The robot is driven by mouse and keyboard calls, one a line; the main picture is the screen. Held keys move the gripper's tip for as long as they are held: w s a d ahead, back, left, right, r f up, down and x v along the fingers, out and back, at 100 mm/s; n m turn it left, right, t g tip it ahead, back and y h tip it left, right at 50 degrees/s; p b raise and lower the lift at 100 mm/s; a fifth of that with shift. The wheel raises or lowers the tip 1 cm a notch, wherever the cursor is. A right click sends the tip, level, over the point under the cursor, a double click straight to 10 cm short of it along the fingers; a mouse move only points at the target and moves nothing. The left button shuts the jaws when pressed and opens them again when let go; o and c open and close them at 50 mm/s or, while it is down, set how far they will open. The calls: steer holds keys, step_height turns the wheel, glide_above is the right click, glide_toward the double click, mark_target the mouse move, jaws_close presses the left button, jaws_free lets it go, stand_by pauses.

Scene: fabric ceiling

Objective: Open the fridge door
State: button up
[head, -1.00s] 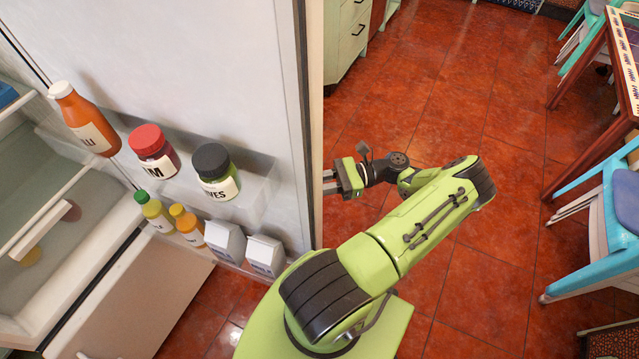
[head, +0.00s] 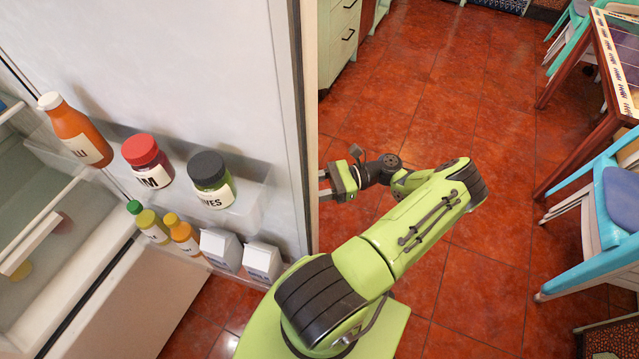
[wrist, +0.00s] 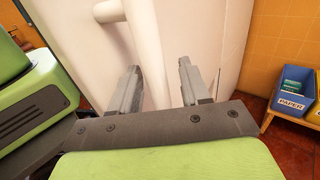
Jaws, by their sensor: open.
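The fridge door (head: 215,70) stands open, with its inner face and loaded shelves toward me in the head view. My gripper (wrist: 158,63) is on the outer side of the door, beyond its free edge. In the wrist view its two fingers are apart, with the white bar handle (wrist: 147,45) running between them. I cannot tell whether either finger touches the bar. In the head view the door edge hides the fingertips. The fridge interior (head: 40,215) shows at the left.
Door shelves hold an orange bottle (head: 75,130), a red-lidded jar (head: 147,160), a dark-lidded jar (head: 211,180), small bottles and cartons. A blue chair (head: 600,225) and table (head: 610,60) stand at the right. Red tiled floor (head: 440,90) between is clear. A blue paper bin (wrist: 292,92) is right.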

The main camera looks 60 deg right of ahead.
steer(key=b+v, duration=0.2)
steer(key=v, duration=1.3)
